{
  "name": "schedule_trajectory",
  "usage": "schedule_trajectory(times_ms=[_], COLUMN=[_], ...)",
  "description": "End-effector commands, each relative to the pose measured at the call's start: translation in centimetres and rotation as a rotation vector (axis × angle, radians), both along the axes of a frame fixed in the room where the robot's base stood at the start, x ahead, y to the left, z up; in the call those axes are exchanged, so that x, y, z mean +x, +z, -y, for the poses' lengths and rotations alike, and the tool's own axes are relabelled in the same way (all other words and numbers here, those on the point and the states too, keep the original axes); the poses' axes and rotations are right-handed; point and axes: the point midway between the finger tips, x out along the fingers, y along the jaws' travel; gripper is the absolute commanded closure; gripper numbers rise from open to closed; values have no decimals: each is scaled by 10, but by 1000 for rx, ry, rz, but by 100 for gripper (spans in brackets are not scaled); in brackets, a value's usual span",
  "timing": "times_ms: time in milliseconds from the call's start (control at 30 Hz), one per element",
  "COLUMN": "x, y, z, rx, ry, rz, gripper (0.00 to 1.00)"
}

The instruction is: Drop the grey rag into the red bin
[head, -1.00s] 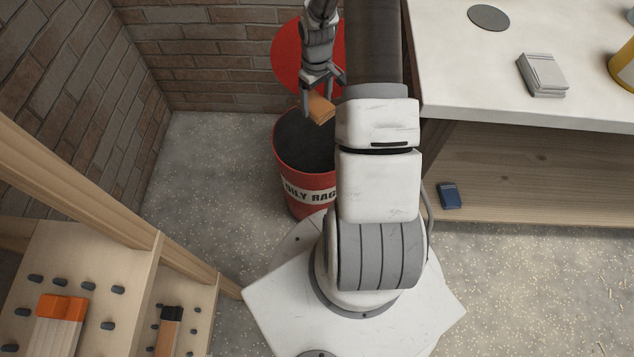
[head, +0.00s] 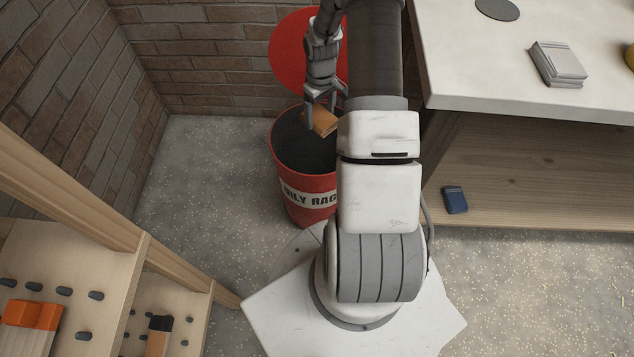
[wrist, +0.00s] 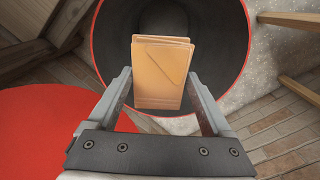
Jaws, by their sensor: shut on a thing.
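My gripper (head: 322,100) is shut on a folded orange-tan cloth (head: 321,123). In the wrist view the same cloth (wrist: 160,75) sits between the two fingers, over the dark opening of the bin. The red bin (head: 307,190) has an "OILY RAG" label, partly hidden by my arm, and its round red lid (head: 290,50) stands open behind it. The held cloth is not grey. A grey folded cloth-like stack (head: 558,64) lies on the white worktop at the right, away from my gripper.
The white worktop (head: 480,85) also holds a grey disc (head: 497,8) and part of a yellow object at the right edge. A small dark blue item (head: 454,199) lies below it. A wooden pegged rack (head: 60,260) stands at left. Brick walls close in behind the bin.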

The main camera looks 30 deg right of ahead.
Motion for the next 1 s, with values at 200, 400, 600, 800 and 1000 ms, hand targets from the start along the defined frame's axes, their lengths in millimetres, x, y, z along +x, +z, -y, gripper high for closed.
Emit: schedule_trajectory(times_ms=[200, 400, 600, 800, 1000], x=[0, 0, 1, 1, 1], y=[1, 1, 12, 54, 104], z=[0, 0, 0, 1, 1], rx=[0, 0, -1, -2, -2], ry=[0, 0, 0, -1, -2], rz=[0, 0, 2, 5, 3], gripper=[4, 0, 0, 0, 0])
